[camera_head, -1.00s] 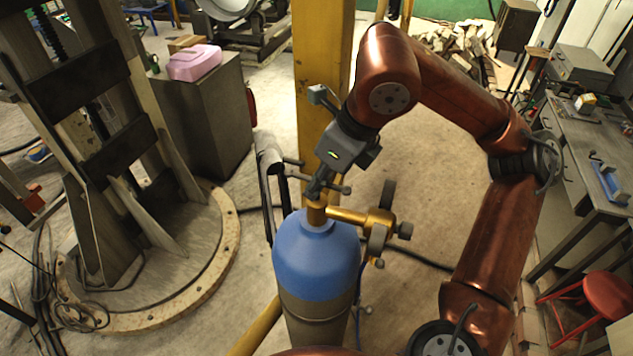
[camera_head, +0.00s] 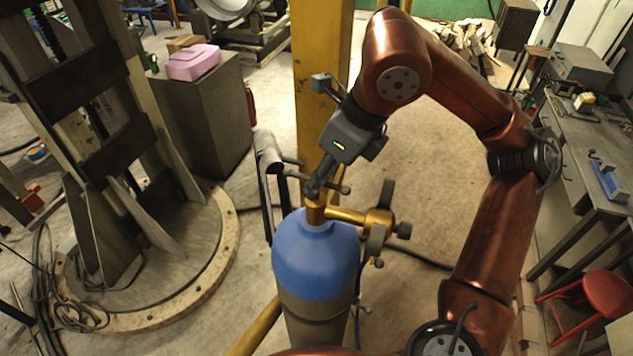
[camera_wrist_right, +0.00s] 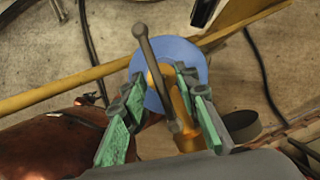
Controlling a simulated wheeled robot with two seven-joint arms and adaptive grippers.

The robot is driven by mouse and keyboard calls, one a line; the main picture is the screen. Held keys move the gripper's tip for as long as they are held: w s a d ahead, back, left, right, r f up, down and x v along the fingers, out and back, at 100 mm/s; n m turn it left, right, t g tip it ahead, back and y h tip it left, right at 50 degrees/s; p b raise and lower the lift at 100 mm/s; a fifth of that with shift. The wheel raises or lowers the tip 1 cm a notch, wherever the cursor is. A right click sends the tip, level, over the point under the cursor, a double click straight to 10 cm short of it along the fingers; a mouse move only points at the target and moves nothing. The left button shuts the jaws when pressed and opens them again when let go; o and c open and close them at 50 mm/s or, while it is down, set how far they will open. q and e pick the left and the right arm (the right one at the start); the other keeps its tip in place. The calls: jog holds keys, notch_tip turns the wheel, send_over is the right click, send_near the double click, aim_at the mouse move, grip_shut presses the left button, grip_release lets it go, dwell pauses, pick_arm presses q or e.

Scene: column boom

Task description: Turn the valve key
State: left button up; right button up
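The valve key is a grey bar (camera_head: 335,187) with ball ends, set across the top of the brass valve (camera_head: 345,214) on a blue-shouldered gas cylinder (camera_head: 315,262). My right gripper (camera_head: 318,184) is at the key from above, partly hiding its middle. In the right wrist view, the key's bar (camera_wrist_right: 153,70) runs lengthwise between the green-padded fingers of my right gripper (camera_wrist_right: 162,105). Gaps show on both sides of the bar, so the gripper is open around it and not clamped. My left gripper is not in view.
A yellow post (camera_head: 318,90) stands right behind the cylinder. A grey hand truck handle (camera_head: 268,165) is close on the left. A big steel column base (camera_head: 215,260) stands farther left. A workbench (camera_head: 590,170) and red stool (camera_head: 600,297) are at the right.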

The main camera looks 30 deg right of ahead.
jog(key=v, duration=1)
jog(key=shift+s, duration=0.1)
jog(key=shift+a, duration=0.1)
